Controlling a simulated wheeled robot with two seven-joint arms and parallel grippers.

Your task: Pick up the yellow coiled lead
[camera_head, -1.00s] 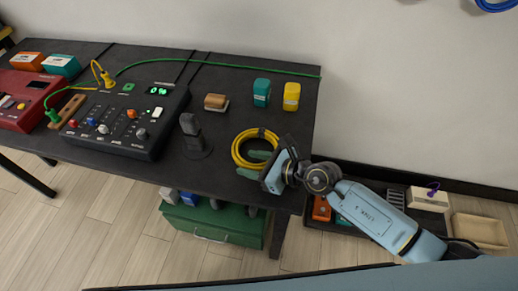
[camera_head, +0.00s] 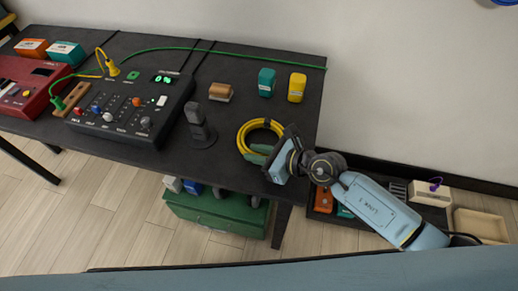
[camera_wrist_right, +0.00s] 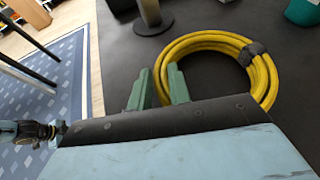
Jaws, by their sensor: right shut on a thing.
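The yellow coiled lead (camera_head: 241,140) lies on the dark table near its right end, with a dark tie around one part of the coil. It also shows in the right wrist view (camera_wrist_right: 268,88). My right gripper (camera_head: 258,154) is at the coil's near side, with its green fingers low at the table. In the right wrist view the fingers (camera_wrist_right: 161,88) are shut on the near strands of the coil, which pass between them. The coil appears to rest on the table. My left gripper is not seen in the head view.
A dark microphone-like stand (camera_head: 198,122) is left of the coil. A teal box (camera_head: 266,82), a yellow box (camera_head: 297,88) and a brown roll (camera_head: 220,92) stand behind it. A control box (camera_head: 125,115) is further left. A green toolbox (camera_head: 215,213) sits below the table.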

